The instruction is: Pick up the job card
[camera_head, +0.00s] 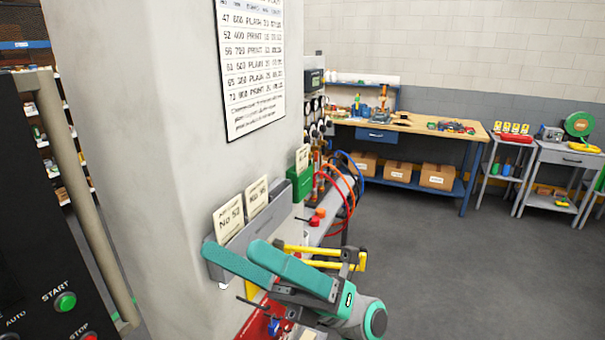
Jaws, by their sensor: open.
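Several cream cards stand on the pale column's side. One card marked "No 52" (229,226) and one that seems to read "No 96" (257,197) stand in a grey holder (279,211). A third card (302,158) stands in a green holder (300,185) farther back. I cannot tell which is the job card. My gripper (231,249) is open, with its two teal fingers pointing left, just below and in front of the "No 52" card. The fingers hide the lower part of the grey holder. Nothing shows between them.
A printed list (250,62) hangs on the column (130,90) above the cards. Red and blue hoses (352,185) and a narrow shelf lie behind my gripper. A dark panel with a green START button (65,301) is at left. Open grey floor (450,260) lies right.

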